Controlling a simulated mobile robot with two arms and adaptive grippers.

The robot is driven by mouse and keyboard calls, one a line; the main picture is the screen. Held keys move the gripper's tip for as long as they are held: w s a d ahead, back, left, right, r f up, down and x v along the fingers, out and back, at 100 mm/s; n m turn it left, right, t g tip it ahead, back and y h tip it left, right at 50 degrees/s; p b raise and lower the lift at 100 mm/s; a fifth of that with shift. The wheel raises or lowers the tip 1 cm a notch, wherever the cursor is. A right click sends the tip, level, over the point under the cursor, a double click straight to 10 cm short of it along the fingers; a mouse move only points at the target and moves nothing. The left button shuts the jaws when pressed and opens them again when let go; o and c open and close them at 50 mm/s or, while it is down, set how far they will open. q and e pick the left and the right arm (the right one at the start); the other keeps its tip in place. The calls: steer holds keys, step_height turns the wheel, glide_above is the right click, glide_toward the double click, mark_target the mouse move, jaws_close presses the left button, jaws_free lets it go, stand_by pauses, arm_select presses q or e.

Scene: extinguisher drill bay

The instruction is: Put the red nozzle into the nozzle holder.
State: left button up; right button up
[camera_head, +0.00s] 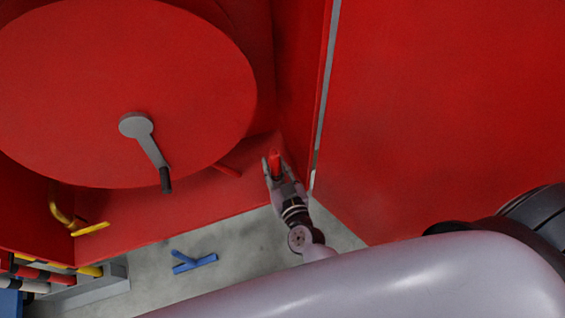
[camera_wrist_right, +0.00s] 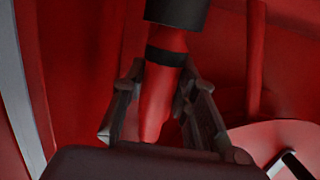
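My right gripper (camera_head: 275,167) is at the red cabinet's inner right side, with its fingers around the red nozzle (camera_head: 275,158). In the right wrist view the nozzle (camera_wrist_right: 158,98) lies between the two dark fingers, which appear closed on it. It has a black band near its upper end. A wider black cylinder (camera_wrist_right: 176,11) sits just beyond that band. I cannot tell whether it is the nozzle holder or part of the nozzle. I cannot identify the holder in the head view. My left gripper is out of view.
A large red hose reel (camera_head: 70,80) with a grey crank (camera_head: 150,150) is left of my right gripper. A red bar (camera_head: 227,170) is close by. The cabinet's right edge (camera_head: 325,90) is near. A yellow handle (camera_head: 90,229) and blue valve handle (camera_head: 194,262) are lower left.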

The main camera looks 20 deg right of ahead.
steer(key=o, duration=0.5)
steer(key=shift+s, duration=0.15)
steer(key=s, duration=0.4)
steer(key=s+r, duration=0.1)
steer(key=s, duration=0.2)
steer(key=s+r, duration=0.1)
steer(key=s, duration=0.3)
steer(key=shift+s+d+r, duration=0.15)
steer(key=shift+s+d, duration=0.05)
steer(key=shift+s, duration=0.15)
steer(key=s+f+n+g+y, duration=0.1)
steer(key=s+f+g, duration=0.35)
steer(key=f, duration=0.95)
steer(key=s+f+n+g+y, duration=0.15)
steer(key=s+f+g, duration=0.3)
steer(key=f, duration=0.95)
steer(key=s+d+f+g+h, duration=0.1)
steer(key=s+d+f+g, duration=0.1)
steer(key=s+d+f, duration=0.1)
steer(key=s+d+f+g+h, duration=0.1)
steer(key=s+d+f, duration=0.3)
steer(key=s, duration=0.4)
steer(key=s+d+f+g+h, duration=0.1)
steer(key=s+d+f+g, duration=0.2)
steer(key=s+f, duration=0.2)
steer(key=shift+s+d+f, duration=0.2)
steer(key=shift+s+d, duration=0.05)
